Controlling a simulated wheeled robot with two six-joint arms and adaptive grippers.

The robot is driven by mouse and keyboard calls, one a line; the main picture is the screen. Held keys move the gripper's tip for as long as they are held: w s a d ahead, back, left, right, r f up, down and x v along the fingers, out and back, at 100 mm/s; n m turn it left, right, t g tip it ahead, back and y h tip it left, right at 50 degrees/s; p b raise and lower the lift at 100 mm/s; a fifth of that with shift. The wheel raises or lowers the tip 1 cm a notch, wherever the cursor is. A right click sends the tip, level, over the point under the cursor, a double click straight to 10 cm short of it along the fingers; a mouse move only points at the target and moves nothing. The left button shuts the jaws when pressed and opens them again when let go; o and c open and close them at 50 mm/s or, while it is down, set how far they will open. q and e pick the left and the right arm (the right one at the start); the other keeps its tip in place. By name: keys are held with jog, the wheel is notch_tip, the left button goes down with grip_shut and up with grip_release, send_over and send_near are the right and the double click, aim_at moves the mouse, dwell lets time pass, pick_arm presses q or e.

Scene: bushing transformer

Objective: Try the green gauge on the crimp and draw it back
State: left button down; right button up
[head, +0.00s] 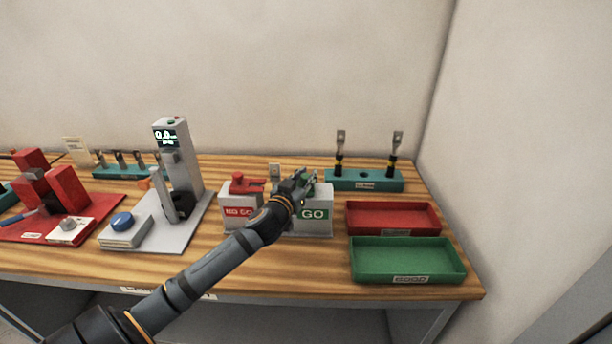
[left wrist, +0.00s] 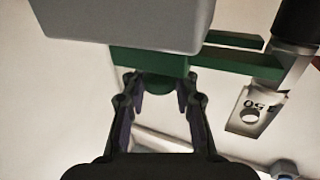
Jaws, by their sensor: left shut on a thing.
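My left gripper (head: 300,183) is over the top of the grey GO block (head: 316,222); its fingertips also show in the left wrist view (left wrist: 161,90). It is shut on the green gauge (left wrist: 150,62), which has two parallel prongs pointing right. In that view a metal lug (left wrist: 257,108) marked 50, with a hole in its flat end, lies at the prong tips. The lower prong overlaps the lug's barrel; I cannot tell whether they touch. A black sleeve (left wrist: 297,20) sits above the lug. My right gripper is out of view.
The NO GO block (head: 237,222) with a red gauge (head: 246,184) stands left of the GO block. A teal rack (head: 364,181) holds two lugs. Red (head: 392,233) and green (head: 408,277) trays lie at right. A grey display stand (head: 180,150) is at left.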

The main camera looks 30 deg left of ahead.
aim_at(303, 179)
pick_arm(q)
jog(key=c, duration=1.4)
grip_release()
jog(key=shift+f, duration=0.1)
jog(key=o, duration=0.4)
jog(key=shift+d, duration=0.1)
jog(key=s, duration=0.5)
jog(key=shift+s+d, duration=0.3)
jog(key=shift+d, duration=0.1)
jog(key=shift+s+a, duration=0.1)
jog(key=shift+s, duration=0.25)
jog(key=shift+s+d, duration=0.3)
jog(key=shift+s, duration=0.35)
